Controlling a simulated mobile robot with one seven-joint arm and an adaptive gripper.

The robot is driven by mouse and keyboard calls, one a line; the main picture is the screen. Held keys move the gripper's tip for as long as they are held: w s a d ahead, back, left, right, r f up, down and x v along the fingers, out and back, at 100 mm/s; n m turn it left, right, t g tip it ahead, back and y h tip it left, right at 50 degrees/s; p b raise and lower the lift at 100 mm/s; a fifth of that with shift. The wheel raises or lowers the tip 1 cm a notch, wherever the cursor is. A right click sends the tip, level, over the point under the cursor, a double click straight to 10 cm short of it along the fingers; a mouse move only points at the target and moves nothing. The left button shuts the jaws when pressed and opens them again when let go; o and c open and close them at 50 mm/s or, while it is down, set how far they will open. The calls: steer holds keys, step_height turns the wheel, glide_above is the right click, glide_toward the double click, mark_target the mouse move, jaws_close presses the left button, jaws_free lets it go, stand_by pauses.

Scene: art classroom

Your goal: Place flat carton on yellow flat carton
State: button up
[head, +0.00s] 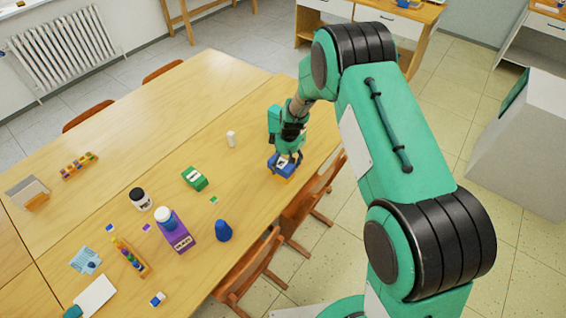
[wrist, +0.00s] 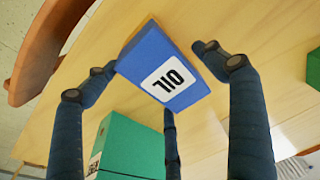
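A blue flat carton (head: 274,166) with a white label sits over a yellow flat carton (head: 284,179) near the table's right edge in the head view. The blue carton (wrist: 160,62) fills the middle of the wrist view, its label reading OIL. The yellow carton is mostly hidden beneath it. My gripper (head: 288,156) is directly above the blue carton, pointing down. In the wrist view its dark fingers (wrist: 155,62) are spread around the blue carton. A gap shows at the right finger; whether the left fingertip touches is unclear.
Chairs (head: 310,200) stand along the near edge. Bare tabletop lies left of my gripper.

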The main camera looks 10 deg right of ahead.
steer(key=shift+r, duration=0.1)
step_height(320, 180, up, 12)
steer(key=s+d+p, duration=0.1)
stand_by(0.8)
steer(key=shift+s+d, duration=0.1)
stand_by(0.5)
step_height(320, 180, up, 17)
steer(key=m+t, duration=0.1)
steer(key=m, duration=0.1)
glide_above(286, 163)
steer(key=s+d, duration=0.3)
steer(key=s, duration=0.3)
steer(key=s+d+r+m+t, duration=0.1)
steer(key=s+d+r+m, duration=0.1)
steer(key=s+r, duration=0.9)
steer(key=s+d+r+m, duration=0.1)
steer(key=s+r, duration=0.2)
steer(key=s, duration=0.5)
steer(key=s+d+r+m+t, duration=0.1)
steer(key=s+d+r+m, duration=0.1)
steer(key=s, duration=0.6)
steer(key=s+d+r+m+t+h, duration=0.1)
steer(key=s+r+m, duration=0.1)
steer(key=s+r, duration=0.3)
steer(key=s, duration=0.4)
steer(key=shift+d, duration=0.2)
